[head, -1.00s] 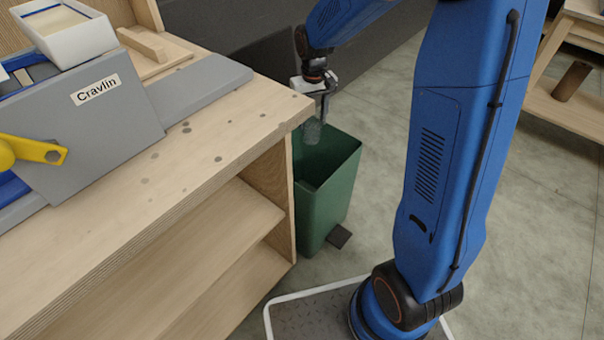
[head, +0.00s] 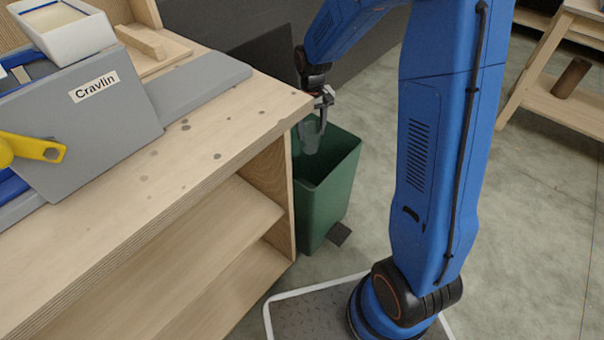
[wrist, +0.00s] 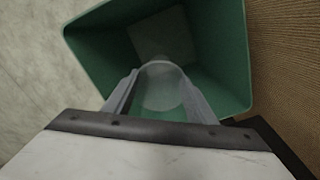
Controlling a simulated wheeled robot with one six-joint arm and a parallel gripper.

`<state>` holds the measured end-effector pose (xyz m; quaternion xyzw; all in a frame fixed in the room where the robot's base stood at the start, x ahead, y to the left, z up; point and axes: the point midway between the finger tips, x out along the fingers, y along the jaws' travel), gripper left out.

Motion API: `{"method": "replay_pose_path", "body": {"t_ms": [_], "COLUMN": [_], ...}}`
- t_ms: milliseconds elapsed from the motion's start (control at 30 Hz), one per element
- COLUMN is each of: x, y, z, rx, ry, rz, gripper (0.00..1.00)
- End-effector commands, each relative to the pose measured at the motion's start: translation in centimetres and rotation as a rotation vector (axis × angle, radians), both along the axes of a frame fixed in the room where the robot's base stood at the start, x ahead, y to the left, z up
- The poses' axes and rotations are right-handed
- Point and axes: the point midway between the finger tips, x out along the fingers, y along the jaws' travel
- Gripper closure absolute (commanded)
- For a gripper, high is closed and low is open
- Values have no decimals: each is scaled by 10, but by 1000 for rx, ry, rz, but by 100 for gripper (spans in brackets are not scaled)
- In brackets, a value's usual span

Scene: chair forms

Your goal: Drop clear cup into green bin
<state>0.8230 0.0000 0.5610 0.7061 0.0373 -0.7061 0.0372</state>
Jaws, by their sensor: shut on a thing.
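The clear cup (head: 310,140) is held by my gripper (head: 322,122) over the open mouth of the green bin (head: 328,205). In the wrist view, the cup (wrist: 160,85) sits between the two fingers of my gripper (wrist: 160,100), which is shut on it. The inside of the green bin (wrist: 215,45) lies below and around the cup in that view. The cup looks to be at about rim height in the head view; I cannot tell exactly how far it reaches inside. The bin stands upright on the floor, and its inside looks empty where visible.
A wooden workbench (head: 225,150) with open shelves stands right beside the bin on its left. A grey board labelled Cravlin (head: 85,120) and a white tray (head: 62,35) are on it. A wooden rack (head: 560,105) stands at the far right. The floor between is clear.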

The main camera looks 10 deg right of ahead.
Motion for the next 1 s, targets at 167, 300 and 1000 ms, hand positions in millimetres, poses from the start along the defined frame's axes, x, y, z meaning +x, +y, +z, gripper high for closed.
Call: {"method": "replay_pose_path", "body": {"t_ms": [167, 300, 1000], "x": [0, 0, 1], "y": [0, 0, 0], "z": [0, 0, 94], "rx": [0, 0, 0], "ry": [0, 0, -4], "rz": [0, 0, 0], "gripper": [27, 27, 27]}}
